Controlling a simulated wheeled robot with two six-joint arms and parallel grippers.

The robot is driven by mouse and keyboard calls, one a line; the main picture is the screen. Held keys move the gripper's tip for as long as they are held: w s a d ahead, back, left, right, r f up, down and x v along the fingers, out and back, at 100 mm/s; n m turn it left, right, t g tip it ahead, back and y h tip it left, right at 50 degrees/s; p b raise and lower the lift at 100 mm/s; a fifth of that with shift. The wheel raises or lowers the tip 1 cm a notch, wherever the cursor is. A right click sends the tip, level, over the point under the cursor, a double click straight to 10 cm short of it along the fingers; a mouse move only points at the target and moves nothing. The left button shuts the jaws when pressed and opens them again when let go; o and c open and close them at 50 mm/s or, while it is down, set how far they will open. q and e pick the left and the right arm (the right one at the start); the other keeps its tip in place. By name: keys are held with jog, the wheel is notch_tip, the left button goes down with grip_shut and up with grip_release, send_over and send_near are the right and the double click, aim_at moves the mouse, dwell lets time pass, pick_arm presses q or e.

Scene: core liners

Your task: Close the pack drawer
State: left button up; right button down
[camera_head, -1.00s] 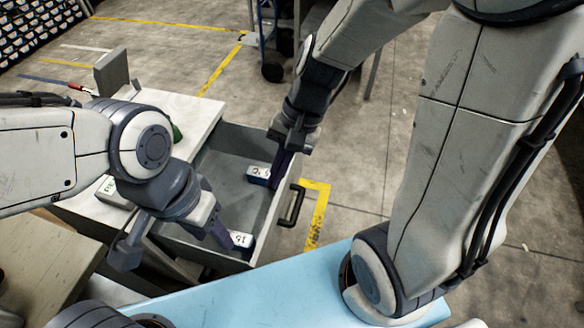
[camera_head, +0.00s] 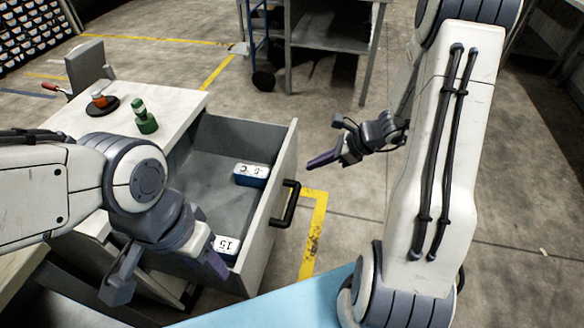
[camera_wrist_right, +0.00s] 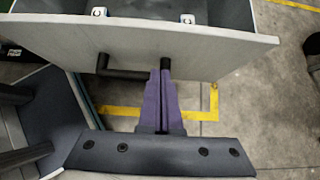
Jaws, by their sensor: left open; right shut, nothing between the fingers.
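The grey pack drawer (camera_head: 282,180) stands pulled out from the white-topped cabinet in the head view. It has a black bar handle (camera_head: 287,205) on its outer front. Two blue packs lie inside, one farther back (camera_head: 251,175) and one nearer (camera_head: 227,247). My left gripper (camera_head: 165,275) is open at the near side of the drawer, one finger beside the nearer pack. My right gripper (camera_head: 312,163) is shut and empty, outside the drawer front. In the right wrist view its fingers (camera_wrist_right: 162,75) overlap the handle (camera_wrist_right: 122,73); contact is unclear. The drawer front (camera_wrist_right: 210,45) lies beyond them.
The cabinet top (camera_head: 175,105) holds a green bottle (camera_head: 145,118) and an orange item on a black disc (camera_head: 101,102). A light blue surface (camera_head: 275,300) lies in front. Clear floor with yellow tape (camera_head: 318,225) lies right of the drawer.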

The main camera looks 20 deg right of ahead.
aim_at(281, 170)
jog(key=w+a, duration=0.1)
jog(key=w+a+f, duration=0.1)
jog(key=a, duration=0.1)
jog(key=a+f, duration=0.1)
jog(key=shift+w+a+f, duration=0.2)
jog(key=shift+w, duration=0.2)
jog(key=shift+w+a, duration=0.35)
jog(key=shift+a, duration=0.1)
jog(key=shift+w+a, duration=0.1)
